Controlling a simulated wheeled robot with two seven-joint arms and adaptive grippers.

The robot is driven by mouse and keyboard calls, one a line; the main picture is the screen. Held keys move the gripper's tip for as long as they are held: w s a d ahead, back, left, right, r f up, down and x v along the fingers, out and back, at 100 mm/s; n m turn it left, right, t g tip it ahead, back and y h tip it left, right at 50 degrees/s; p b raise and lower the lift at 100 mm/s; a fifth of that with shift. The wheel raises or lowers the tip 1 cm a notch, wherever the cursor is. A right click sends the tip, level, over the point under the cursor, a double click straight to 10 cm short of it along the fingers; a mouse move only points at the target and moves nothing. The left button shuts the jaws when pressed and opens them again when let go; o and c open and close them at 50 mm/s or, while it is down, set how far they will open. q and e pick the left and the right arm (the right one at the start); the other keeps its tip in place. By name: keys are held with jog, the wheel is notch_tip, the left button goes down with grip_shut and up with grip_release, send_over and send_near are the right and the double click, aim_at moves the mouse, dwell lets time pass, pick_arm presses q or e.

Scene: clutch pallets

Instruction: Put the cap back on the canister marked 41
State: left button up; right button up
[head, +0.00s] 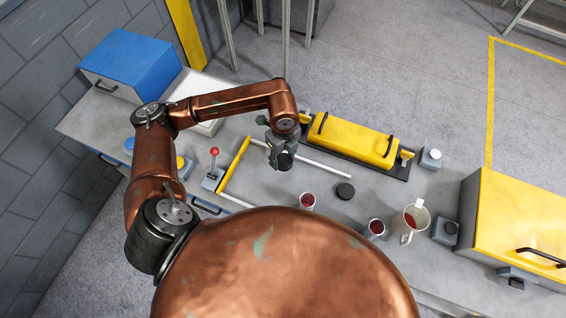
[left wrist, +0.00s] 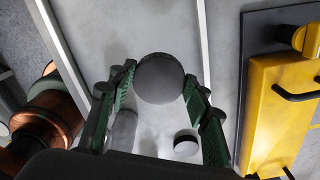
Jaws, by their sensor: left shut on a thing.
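My left gripper (head: 279,150) is shut on a dark round cap (left wrist: 160,78), held between its two green-padded fingers above the table. In the head view the held cap (head: 285,161) shows as a dark disc under the fingers. An open canister with red inside (head: 307,200) stands just below and right of the gripper. A second one (head: 376,228) stands further right. A short black-topped piece (head: 345,190) stands between them; the left wrist view shows a pale canister (left wrist: 122,130) and a black-topped one (left wrist: 186,144). No number 41 is readable. My right gripper is not in view.
A yellow case (head: 355,141) on a dark base lies behind the gripper. A pale mug (head: 414,214) with red inside stands at right, near a large yellow box (head: 515,220). A red-knobbed lever (head: 214,165) and a blue box (head: 135,62) are at left.

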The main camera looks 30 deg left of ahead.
pick_arm(q)
jog(key=shift+r, duration=0.4)
